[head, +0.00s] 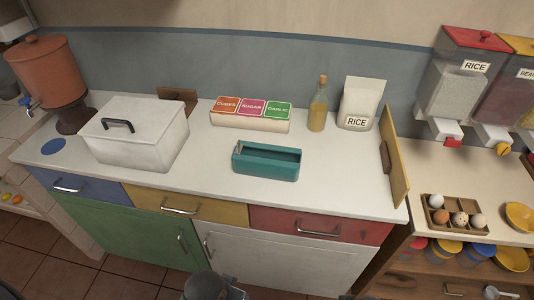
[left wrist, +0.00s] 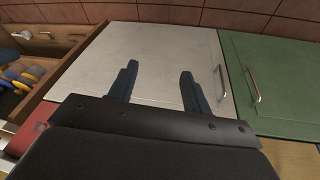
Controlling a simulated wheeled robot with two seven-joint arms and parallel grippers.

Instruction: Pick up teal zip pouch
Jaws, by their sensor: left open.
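The teal pouch (head: 266,162) lies on the white counter near its front edge, right of centre in the head view. It looks like a long box shape with a darker recessed top and a small light tab at its left end. My left gripper (left wrist: 159,72) is open and empty in the left wrist view, its two dark fingers apart in front of the white cabinet door (left wrist: 160,50). The pouch is not in the left wrist view. A grey part of my arm shows at the bottom of the head view. My right gripper is not seen.
On the white counter (head: 210,165) stand a white lidded box (head: 135,135), a packet-topped box (head: 248,122), an oil bottle (head: 318,108) and a rice bag (head: 359,103). A yellow board (head: 395,155) stands at the right end. The counter around the pouch is clear.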

